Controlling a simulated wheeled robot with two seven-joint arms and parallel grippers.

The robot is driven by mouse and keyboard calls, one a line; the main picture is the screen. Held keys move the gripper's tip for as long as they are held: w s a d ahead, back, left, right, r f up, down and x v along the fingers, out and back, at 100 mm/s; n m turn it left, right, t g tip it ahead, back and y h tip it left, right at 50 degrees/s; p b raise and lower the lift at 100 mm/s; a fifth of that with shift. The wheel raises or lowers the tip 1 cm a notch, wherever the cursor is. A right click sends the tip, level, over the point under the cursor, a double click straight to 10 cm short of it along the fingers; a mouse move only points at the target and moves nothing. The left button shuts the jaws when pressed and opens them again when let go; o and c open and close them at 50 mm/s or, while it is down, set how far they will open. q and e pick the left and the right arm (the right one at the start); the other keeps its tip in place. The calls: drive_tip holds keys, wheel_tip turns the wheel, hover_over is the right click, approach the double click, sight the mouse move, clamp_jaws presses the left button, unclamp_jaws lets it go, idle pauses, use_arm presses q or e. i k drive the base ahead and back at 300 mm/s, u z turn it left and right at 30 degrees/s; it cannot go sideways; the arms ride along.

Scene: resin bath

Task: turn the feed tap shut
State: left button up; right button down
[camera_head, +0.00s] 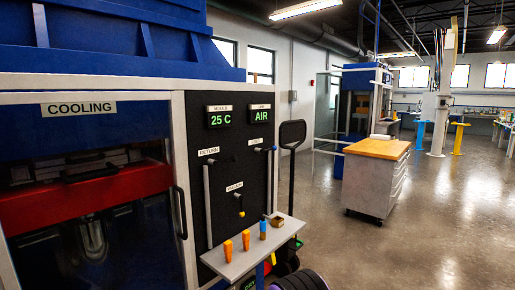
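The black control panel (232,130) stands beside the COOLING cabinet, with small taps on it. A tap with a dark handle (268,149) sits at the upper right of the panel, under a small label (256,141) too small to read; I cannot tell for sure that it is the feed tap. A second tap (213,161) sits below the RETURN label (209,151). A yellow-tipped handle (241,205) hangs below the VACUUM label (235,186). Neither of my grippers is in view.
A grey shelf (238,264) with orange-handled tools (228,250) juts out below the panel. A wood-topped cabinet (377,148) stands farther right. Open floor (430,225) lies in the right foreground.

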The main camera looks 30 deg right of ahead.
sight(275, 147)
drive_tip(key=z, duration=0.2)
drive_tip(key=i, duration=0.8)
drive_tip(key=z, duration=1.25)
drive_tip(key=i, duration=0.65)
drive_tip(key=z, duration=0.75)
